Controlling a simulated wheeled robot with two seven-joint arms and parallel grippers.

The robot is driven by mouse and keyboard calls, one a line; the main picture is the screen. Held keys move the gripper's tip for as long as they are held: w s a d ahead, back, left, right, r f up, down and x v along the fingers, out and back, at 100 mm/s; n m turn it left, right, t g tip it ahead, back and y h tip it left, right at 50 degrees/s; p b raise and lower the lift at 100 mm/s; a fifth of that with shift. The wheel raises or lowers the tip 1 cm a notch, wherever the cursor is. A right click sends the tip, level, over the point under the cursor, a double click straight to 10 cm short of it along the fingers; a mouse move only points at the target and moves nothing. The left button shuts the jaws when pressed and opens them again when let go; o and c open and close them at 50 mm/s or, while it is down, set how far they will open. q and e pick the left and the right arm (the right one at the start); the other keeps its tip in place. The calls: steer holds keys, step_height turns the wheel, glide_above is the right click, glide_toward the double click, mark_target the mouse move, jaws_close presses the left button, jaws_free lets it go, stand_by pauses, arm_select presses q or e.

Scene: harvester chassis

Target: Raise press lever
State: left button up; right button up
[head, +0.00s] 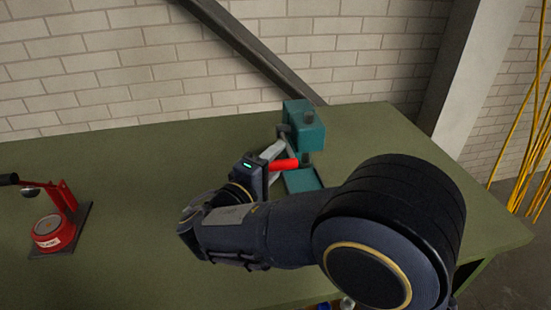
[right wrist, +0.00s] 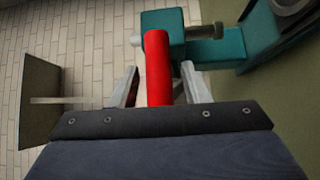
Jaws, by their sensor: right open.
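The teal press (head: 305,128) stands on the green table near its back edge, and part of it shows at the top of the right wrist view (right wrist: 220,45). Its red lever (head: 284,165) sticks out to the left in the head view. My right gripper (head: 279,148) is open at the lever. In the right wrist view the red lever (right wrist: 158,65) runs between the two spread fingers (right wrist: 160,88), with a gap visible to the left finger. The lever's near end is hidden by the gripper body. My left gripper is not in view.
A red hand press (head: 54,232) with a raised black-ended handle stands on a dark plate at the left. The green table (head: 120,190) is clear between it and my right arm. A brick wall (head: 100,70) rises behind the table.

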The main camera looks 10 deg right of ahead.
steer(key=shift+c, duration=0.4)
jaws_close()
step_height(320, 180, up, 7)
steer(key=w+n+g+y+p, duration=0.2)
steer(key=n+g+p, duration=0.1)
steer(key=p, duration=0.8)
steer(key=shift+w+n+g, duration=0.3)
steer(key=shift+w, duration=0.05)
steer(key=shift+r, duration=0.1)
